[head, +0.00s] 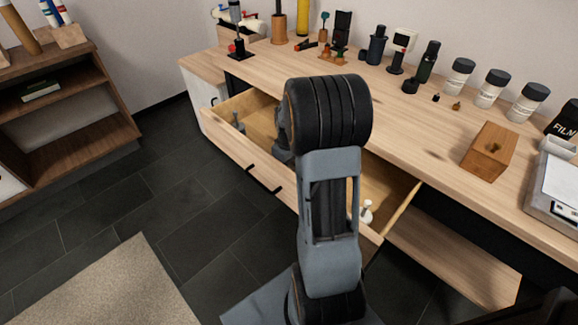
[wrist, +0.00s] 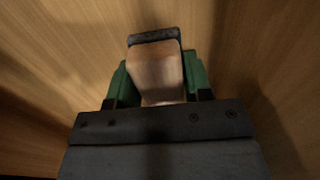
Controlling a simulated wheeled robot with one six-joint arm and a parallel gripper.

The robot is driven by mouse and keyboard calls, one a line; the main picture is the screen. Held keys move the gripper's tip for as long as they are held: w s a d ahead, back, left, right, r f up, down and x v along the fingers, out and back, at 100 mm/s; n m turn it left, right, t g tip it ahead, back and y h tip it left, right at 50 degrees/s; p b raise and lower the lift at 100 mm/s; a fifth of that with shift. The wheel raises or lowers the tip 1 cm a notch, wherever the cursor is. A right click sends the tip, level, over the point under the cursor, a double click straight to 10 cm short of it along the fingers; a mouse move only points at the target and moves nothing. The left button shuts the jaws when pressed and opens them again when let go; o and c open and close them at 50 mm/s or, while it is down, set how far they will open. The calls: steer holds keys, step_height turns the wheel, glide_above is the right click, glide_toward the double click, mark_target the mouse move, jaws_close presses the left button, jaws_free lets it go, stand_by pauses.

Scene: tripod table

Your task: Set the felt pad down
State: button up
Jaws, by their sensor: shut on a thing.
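The felt pad (wrist: 155,72) shows in the wrist view as a pale wooden block with a dark grey strip along its far end. My gripper (wrist: 158,85) has its green fingers closed on the two sides of the pad. A plain wooden surface lies beyond the pad; I cannot tell whether the pad touches it. In the head view my arm stands in front of the open drawer (head: 270,178) and hides the pad and the fingers.
The drawer holds a small grey item (head: 237,121) at its left and a white item (head: 367,211) at its right. Bottles (head: 492,88), a wooden block (head: 489,150) and a scale-like device (head: 556,185) stand on the tabletop (head: 430,135). Its front middle is clear.

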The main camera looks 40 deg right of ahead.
steer(key=shift+f, duration=0.1)
steer(key=o, duration=1)
steer(key=shift+c, duration=0.2)
step_height(320, 180, up, 11)
steer(key=p, duration=0.3)
steer(key=s+a+r+m+t, duration=0.1)
steer(key=s+a+r, duration=0.1)
steer(key=s+a, duration=0.4)
steer(key=s+a+r+m+t, duration=0.1)
steer(key=s+a, duration=0.4)
steer(key=a, duration=0.6)
steer(key=shift+s+a+r+t, duration=0.2)
steer(key=shift+s+r+t, duration=0.2)
steer(key=shift+r+t, duration=0.1)
